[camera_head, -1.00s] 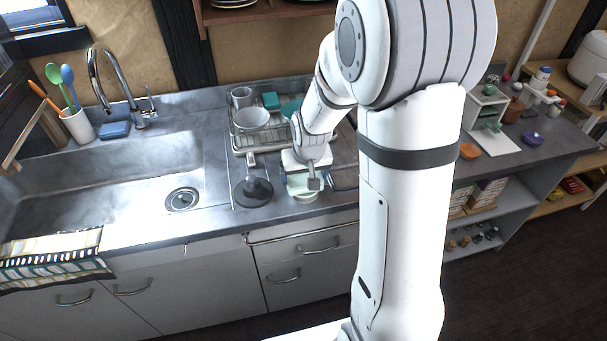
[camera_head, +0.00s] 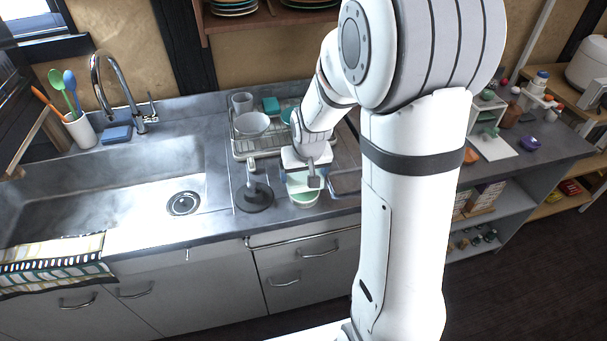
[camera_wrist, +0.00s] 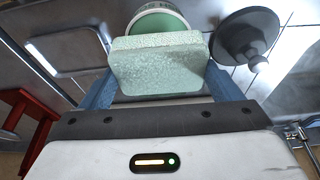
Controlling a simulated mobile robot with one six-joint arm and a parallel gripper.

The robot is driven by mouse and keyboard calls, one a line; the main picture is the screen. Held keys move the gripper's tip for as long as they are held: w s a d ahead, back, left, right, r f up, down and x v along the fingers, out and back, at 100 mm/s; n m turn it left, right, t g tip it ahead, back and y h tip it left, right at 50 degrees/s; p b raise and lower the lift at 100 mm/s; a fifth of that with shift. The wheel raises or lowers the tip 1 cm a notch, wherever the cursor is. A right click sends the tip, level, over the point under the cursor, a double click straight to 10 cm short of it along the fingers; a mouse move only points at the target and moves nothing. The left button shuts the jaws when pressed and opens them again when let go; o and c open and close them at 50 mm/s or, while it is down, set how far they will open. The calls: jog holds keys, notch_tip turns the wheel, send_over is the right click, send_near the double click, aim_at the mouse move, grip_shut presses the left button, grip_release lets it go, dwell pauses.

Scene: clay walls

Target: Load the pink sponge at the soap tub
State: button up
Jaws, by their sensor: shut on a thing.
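My gripper (camera_wrist: 158,85) is shut on a pale green, speckled sponge (camera_wrist: 158,62), with a blue finger on each side. No pink sponge shows in either view. A round tub with a pale rim and green inside, likely the soap tub (camera_wrist: 158,20), lies just beyond the sponge in the wrist view and is partly hidden by it. In the head view my gripper (camera_head: 312,182) is over the counter close behind the tub (camera_head: 305,200). I cannot tell whether the sponge touches the tub.
A dark round base with an upright handle (camera_head: 254,196) stands just left of the tub. A dish rack (camera_head: 243,147) with cups and bowls is behind it. The sink (camera_head: 120,190) is at left, with a blue sponge (camera_head: 117,134) behind it.

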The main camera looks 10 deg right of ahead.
aim_at(304, 176)
jog(key=shift+r+p, duration=1.15)
jog(key=shift+r, duration=1)
jog(key=shift+f, duration=0.1)
